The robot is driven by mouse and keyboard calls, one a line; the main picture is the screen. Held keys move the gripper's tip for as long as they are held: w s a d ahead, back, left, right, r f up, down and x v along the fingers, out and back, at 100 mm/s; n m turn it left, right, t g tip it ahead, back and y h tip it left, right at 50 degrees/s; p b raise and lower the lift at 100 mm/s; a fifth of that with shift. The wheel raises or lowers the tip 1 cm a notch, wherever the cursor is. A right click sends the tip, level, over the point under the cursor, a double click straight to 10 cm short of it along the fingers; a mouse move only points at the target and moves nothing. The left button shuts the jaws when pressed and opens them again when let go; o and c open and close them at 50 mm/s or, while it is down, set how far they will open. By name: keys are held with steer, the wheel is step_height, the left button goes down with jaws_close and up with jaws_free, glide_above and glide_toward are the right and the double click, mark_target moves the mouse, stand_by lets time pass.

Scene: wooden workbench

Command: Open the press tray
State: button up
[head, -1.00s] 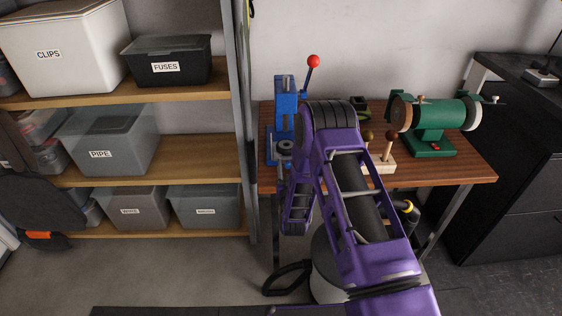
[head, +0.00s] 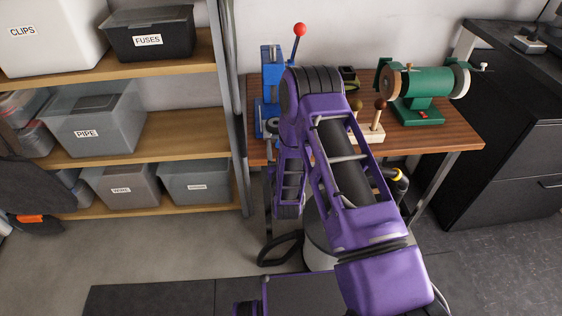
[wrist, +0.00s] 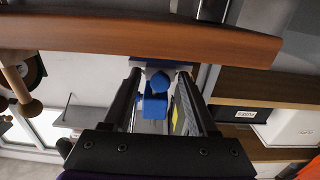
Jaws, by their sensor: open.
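The blue press (head: 268,92) stands at the left end of the workbench, with a red-knobbed lever (head: 299,30) rising from it. My purple arm covers its right and lower parts, so I cannot make out the tray in the head view. In the wrist view, my gripper (wrist: 160,76) is open. Blue parts of the press (wrist: 154,104) show between and beyond its two dark fingers, with a pale plate beside them. I cannot tell whether the fingers touch anything. My gripper is hidden behind my arm in the head view.
The wooden workbench (head: 430,138) also holds a green grinder (head: 425,92) and a wooden block with knobbed pegs (head: 372,132). Its edge passes close to my gripper in the wrist view (wrist: 225,45). Shelves with bins (head: 95,120) stand left; a black cabinet (head: 510,130) stands right.

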steer(key=s, duration=1.6)
steer(key=shift+s+b, duration=0.4)
steer(key=shift+b, duration=0.05)
